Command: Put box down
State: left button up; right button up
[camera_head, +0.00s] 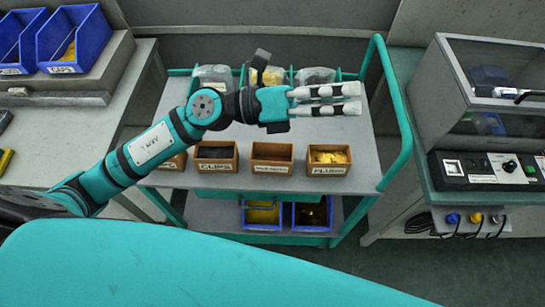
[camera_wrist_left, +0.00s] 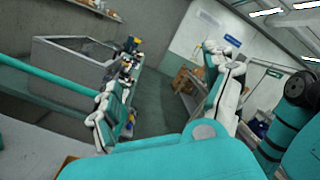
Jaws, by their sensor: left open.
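My left gripper (camera_head: 354,99) reaches in from the left above the trolley and points right, its two pale fingers apart with nothing between them. The fingers also show spread and empty in the left wrist view (camera_wrist_left: 168,60). Several small brown boxes stand in a row on the trolley top: one partly behind my arm (camera_head: 175,162), the CLIPS box (camera_head: 215,168), a box with a dark inside (camera_head: 272,169) and the PLUGS box (camera_head: 328,170) with yellow pieces. The gripper is apart from them. I cannot tell which box the task means. My right gripper is out of view.
The trolley (camera_head: 355,180) has a teal rail on its right. Clear bins (camera_head: 315,76) stand along its back; blue bins (camera_head: 312,215) sit on its lower shelf. Blue bins (camera_head: 75,40) stand on the left bench. A grey machine (camera_head: 460,100) stands right. Bare trolley top lies before the boxes.

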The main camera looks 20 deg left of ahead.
pick_arm(q)
notch_tip(320, 180, down, 5)
jog(key=s+m+g+y, duration=0.1)
jog(key=m+g+y, duration=0.2)
jog(key=m+g, duration=0.15)
jog(key=m+y, duration=0.5)
jog(key=y, duration=0.7)
send_near(271, 154)
jog(key=shift+n, duration=0.25)
jog(key=p+x, duration=0.3)
jog(key=x, duration=0.6)
jog(key=shift+f+p, duration=0.15)
jog(key=shift+p, duration=0.25)
jog(key=x, duration=0.1)
jog(key=p+x, duration=0.1)
jog(key=x, duration=0.1)
jog(key=w+p+x, duration=0.1)
jog(key=shift+d+f, duration=0.2)
jog(key=shift+d, duration=0.25)
jog(key=shift+d+f, duration=0.1)
jog(key=shift+f, duration=0.15)
jog(key=shift+f, duration=0.25)
jog(key=c, duration=0.9)
